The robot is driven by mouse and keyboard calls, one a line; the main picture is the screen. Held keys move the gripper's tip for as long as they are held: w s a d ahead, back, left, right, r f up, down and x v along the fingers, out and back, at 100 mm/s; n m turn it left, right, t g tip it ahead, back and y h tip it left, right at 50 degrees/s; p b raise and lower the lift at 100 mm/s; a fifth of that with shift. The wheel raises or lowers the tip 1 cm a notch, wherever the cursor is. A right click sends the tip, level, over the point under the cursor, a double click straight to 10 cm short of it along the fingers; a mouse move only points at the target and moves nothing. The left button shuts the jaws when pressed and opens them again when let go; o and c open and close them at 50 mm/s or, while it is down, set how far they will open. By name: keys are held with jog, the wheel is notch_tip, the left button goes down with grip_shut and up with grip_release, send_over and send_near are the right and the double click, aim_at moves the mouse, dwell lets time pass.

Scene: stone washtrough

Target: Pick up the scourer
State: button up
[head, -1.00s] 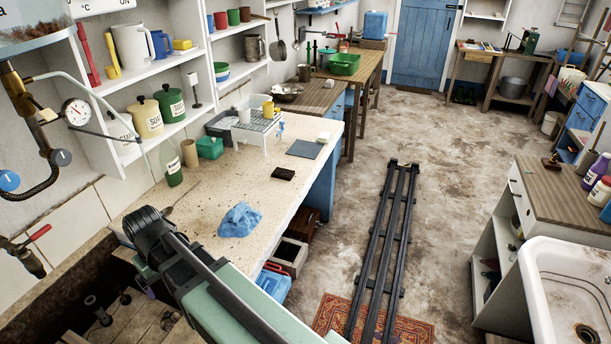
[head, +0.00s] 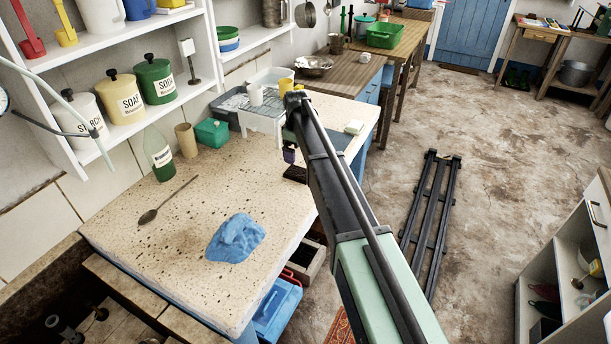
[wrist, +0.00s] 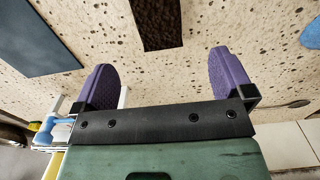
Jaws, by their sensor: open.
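The scourer looks to be the dark brown block (head: 296,173) lying on the speckled stone counter near its right edge. In the head view my arm and gripper partly hide it. In the wrist view the block (wrist: 158,22) lies flat at the top, ahead of the gap between my fingers and apart from them. My gripper (wrist: 164,65) is open and empty, with its two purple fingers spread wide. In the head view my gripper (head: 289,155) hangs over the counter beside the block; its exact height is hard to tell.
A crumpled blue cloth (head: 236,238) and a spoon (head: 167,200) lie on the counter. A dark flat slab (wrist: 38,38) lies left of the block in the wrist view. A dish rack (head: 262,118), green tub (head: 212,132) and bottle (head: 158,153) stand farther back. The counter's middle is clear.

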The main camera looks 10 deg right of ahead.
jog(key=b, duration=0.3)
send_over(299, 172)
jog(key=f, duration=0.4)
jog(key=shift+a+f, duration=0.2)
jog(key=shift+a, duration=0.1)
jog(key=f+b, duration=0.5)
jog(key=shift+d+f, duration=0.2)
jog(key=shift+d, duration=0.05)
jog(key=shift+r, duration=0.25)
jog(key=c, duration=1)
jog(key=shift+r, duration=0.1)
notch_tip(299, 172, up, 20)
jog(key=p, duration=2)
